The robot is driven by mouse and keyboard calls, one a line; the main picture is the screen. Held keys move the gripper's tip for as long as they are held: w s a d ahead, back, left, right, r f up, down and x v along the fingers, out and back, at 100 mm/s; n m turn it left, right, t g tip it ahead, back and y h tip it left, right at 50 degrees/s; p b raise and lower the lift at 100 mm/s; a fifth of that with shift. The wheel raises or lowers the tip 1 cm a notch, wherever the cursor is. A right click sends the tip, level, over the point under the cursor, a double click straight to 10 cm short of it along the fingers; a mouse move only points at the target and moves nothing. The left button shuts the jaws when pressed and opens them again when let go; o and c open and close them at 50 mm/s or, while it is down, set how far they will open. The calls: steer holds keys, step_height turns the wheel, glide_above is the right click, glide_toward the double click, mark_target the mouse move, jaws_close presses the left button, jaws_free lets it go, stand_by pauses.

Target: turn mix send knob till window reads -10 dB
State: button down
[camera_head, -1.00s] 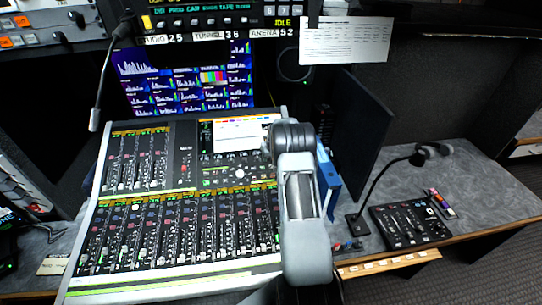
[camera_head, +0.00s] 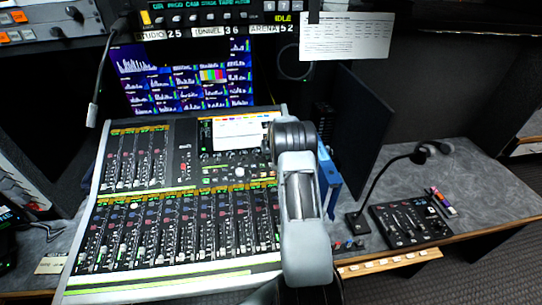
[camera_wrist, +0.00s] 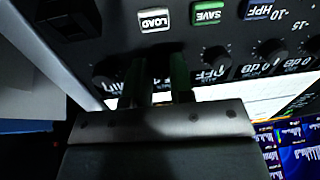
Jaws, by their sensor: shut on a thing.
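The mixing console (camera_head: 100,182) stands on the desk, with a screen and a row of small knobs (camera_head: 225,174) on its upper right panel. The reading for the gripped knob cannot be made out. In the head view my arm hides the gripper.
A gooseneck microphone (camera_head: 95,105) hangs at the left. A dark panel (camera_head: 358,125) and blue folder (camera_head: 328,180) stand right of my arm. A small control box (camera_head: 410,222) sits further right.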

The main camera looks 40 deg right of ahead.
steer(key=shift+f+m+b, duration=0.15)
steer(key=shift+m+b, duration=0.85)
steer(key=shift+m, duration=0.1)
steer(key=shift+m+b, duration=0.85)
steer(key=shift+m, duration=0.45)
steer(key=c, duration=1)
jaws_free()
steer(key=shift+r, duration=0.25)
steer(key=p+v, duration=0.4)
steer(key=v, duration=0.9)
steer(key=shift+s+a, duration=0.25)
steer(key=shift+s, duration=0.2)
steer(key=shift+r, duration=0.15)
